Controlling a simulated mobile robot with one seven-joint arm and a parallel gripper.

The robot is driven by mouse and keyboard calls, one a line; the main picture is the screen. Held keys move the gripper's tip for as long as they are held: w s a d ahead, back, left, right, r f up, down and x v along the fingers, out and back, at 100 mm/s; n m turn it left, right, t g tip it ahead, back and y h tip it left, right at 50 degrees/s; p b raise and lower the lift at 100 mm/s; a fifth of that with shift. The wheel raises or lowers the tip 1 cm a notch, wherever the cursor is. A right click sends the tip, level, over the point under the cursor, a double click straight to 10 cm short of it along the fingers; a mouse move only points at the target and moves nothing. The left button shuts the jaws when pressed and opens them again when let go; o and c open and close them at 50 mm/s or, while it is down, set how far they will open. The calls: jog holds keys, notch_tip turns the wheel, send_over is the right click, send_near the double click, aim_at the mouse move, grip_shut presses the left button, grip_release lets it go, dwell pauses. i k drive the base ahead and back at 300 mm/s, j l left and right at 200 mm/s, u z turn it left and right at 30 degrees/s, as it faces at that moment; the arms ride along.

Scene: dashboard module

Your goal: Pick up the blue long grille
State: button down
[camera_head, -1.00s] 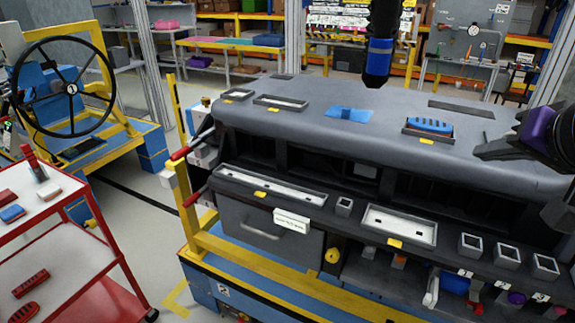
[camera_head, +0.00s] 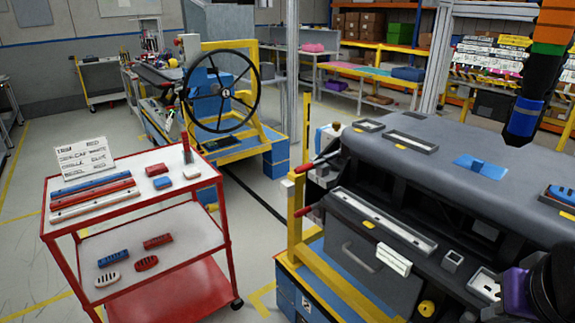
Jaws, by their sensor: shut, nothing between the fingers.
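The blue long grille (camera_head: 91,187) lies on the top shelf of the red cart at the left, the farthest of the long bars. A red long grille (camera_head: 92,194) and a white long grille (camera_head: 95,205) lie beside it, roughly parallel and nearer to me. Nothing covers the blue one. A dark and purple part of my arm shows at the lower right edge, by the dashboard and far from the cart. My gripper's fingers are not visible.
The red cart (camera_head: 132,213) also carries small red, blue and white pieces and a sign (camera_head: 84,159). Its middle shelf holds short grilles. The dashboard (camera_head: 440,160) on its yellow and blue stand fills the right. Free floor lies between cart and stand.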

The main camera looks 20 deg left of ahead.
aim_at(104, 262)
jog(key=u, duration=1.15)
